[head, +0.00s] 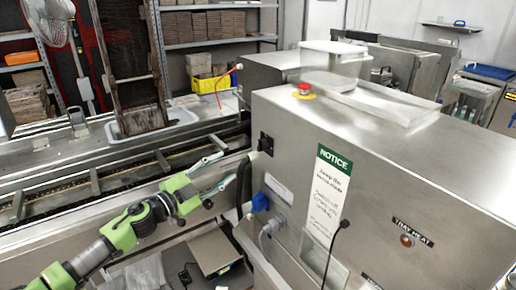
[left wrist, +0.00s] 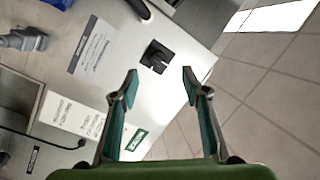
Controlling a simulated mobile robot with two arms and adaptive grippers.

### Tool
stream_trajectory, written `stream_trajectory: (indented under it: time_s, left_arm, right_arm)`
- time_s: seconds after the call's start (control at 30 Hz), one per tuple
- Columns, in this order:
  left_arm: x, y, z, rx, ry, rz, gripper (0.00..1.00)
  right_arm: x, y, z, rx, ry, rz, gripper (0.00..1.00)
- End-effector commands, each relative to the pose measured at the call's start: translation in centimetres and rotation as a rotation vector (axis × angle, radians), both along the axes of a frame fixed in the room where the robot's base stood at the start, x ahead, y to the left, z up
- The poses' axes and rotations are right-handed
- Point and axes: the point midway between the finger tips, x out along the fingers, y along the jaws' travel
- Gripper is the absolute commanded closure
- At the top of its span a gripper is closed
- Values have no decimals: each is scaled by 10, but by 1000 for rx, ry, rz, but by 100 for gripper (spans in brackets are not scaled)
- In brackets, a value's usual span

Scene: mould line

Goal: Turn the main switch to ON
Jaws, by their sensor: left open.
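The main switch is a black rotary switch (head: 265,143) on the left end of the steel machine cabinet (head: 400,190). In the left wrist view the switch (left wrist: 156,56) shows a dark square plate with a knob, beyond the fingertips and roughly centred between them. Its markings are too small to read. My left gripper (head: 232,163) is open and empty, to the left of the switch and apart from it in the head view. Its two teal-lined fingers (left wrist: 160,74) are spread in the left wrist view. My right gripper is not in view.
A blue connector (head: 260,202) and a grey plug (head: 268,229) with cables sit below the switch. A conveyor (head: 85,168) runs behind my left arm. A red emergency button (head: 304,89) is on the cabinet top. A white label (left wrist: 92,45) lies beside the switch.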

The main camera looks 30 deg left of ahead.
Motion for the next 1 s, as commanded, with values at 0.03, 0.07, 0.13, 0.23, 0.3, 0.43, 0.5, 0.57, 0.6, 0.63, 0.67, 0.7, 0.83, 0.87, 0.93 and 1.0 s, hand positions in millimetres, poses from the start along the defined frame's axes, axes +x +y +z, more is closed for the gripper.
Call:
stream_trajectory:
  time_s: [0.03, 0.07, 0.13, 0.23, 0.3, 0.43, 0.5, 0.57, 0.6, 0.63, 0.67, 0.7, 0.83, 0.87, 0.93, 1.0]
  left_arm:
    - [3, 1, 8, 35, 1, -43, 58]
    - [3, 1, 11, 50, 4, -67, 58]
    - [3, 0, 16, 74, 13, -109, 58]
    - [4, 0, 19, 93, 19, -138, 58]
    - [7, -1, 20, 95, 21, -147, 58]
    - [17, -5, 21, 95, 20, -147, 58]
    - [25, -7, 22, 95, 19, -146, 58]
    - [33, -9, 23, 95, 18, -146, 58]
    - [37, -10, 22, 93, 19, -145, 58]
    - [41, -11, 22, 94, 18, -145, 58]
    - [45, -13, 22, 93, 18, -145, 58]
    - [49, -14, 22, 93, 18, -145, 58]
    - [65, -19, 22, 91, 18, -145, 58]
    - [69, -20, 23, 91, 17, -144, 58]
    - [78, -22, 23, 92, 17, -144, 58]
    - [87, -26, 23, 92, 18, -145, 58]
  right_arm:
    - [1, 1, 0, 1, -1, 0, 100]
    - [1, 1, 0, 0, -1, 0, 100]
    - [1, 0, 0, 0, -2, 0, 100]
    - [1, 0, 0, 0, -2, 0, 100]
    - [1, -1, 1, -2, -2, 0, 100]
    - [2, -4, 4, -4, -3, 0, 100]
    - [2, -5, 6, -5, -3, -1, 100]
    - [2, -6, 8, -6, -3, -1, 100]
    - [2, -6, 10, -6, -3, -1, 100]
    - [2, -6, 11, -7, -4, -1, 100]
    - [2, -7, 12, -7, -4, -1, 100]
    - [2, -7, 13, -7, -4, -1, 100]
    - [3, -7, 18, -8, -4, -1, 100]
    - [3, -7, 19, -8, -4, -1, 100]
    - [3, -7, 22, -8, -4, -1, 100]
    - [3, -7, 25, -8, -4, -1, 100]
